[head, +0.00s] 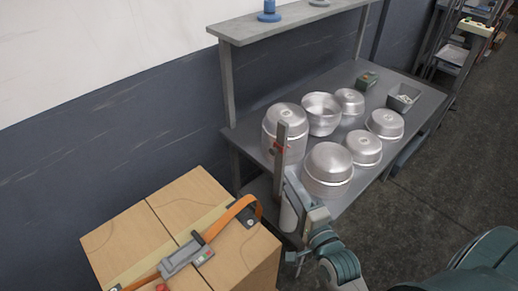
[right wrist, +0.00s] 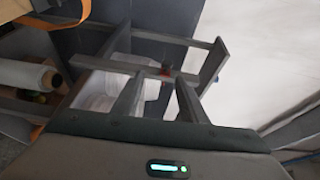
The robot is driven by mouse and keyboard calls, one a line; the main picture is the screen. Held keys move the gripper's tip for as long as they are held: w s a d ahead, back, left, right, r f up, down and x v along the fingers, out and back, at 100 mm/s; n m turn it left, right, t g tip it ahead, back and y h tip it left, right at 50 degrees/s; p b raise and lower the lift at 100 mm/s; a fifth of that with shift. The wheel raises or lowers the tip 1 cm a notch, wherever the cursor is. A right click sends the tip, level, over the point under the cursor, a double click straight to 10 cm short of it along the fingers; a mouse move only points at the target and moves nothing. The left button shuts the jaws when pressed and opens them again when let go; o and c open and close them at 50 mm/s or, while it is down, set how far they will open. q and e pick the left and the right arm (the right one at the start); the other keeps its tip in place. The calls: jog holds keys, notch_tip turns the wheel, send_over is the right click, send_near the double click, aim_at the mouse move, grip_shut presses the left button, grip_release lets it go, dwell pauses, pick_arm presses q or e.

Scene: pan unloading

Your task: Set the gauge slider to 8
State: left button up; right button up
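The gauge is an upright grey post (head: 281,170) at the near edge of the metal table, with a small red slider (head: 277,147) on its upper half. Any scale numbers are too small to read. My right gripper (head: 292,183) is close to the post, below the slider. In the right wrist view its two fingers (right wrist: 158,98) stand apart with nothing between them. The red slider (right wrist: 165,72) shows beyond the fingertips on a grey bar, and I see no contact. My left gripper is not in view.
Upturned metal pans and a bowl (head: 322,113) crowd the table (head: 420,117) right of the post. A small grey bin (head: 403,97) and green box (head: 368,80) stand behind. A carton (head: 130,235) with a strap and buckle (head: 187,257) stands front left.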

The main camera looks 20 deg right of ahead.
aim_at(278, 148)
jog(key=w+r+p, duration=0.1)
jog(key=w+p, duration=0.4)
jog(key=w, duration=1.2)
jog(key=shift+d+r, duration=0.2)
jog(key=shift+d, duration=0.2)
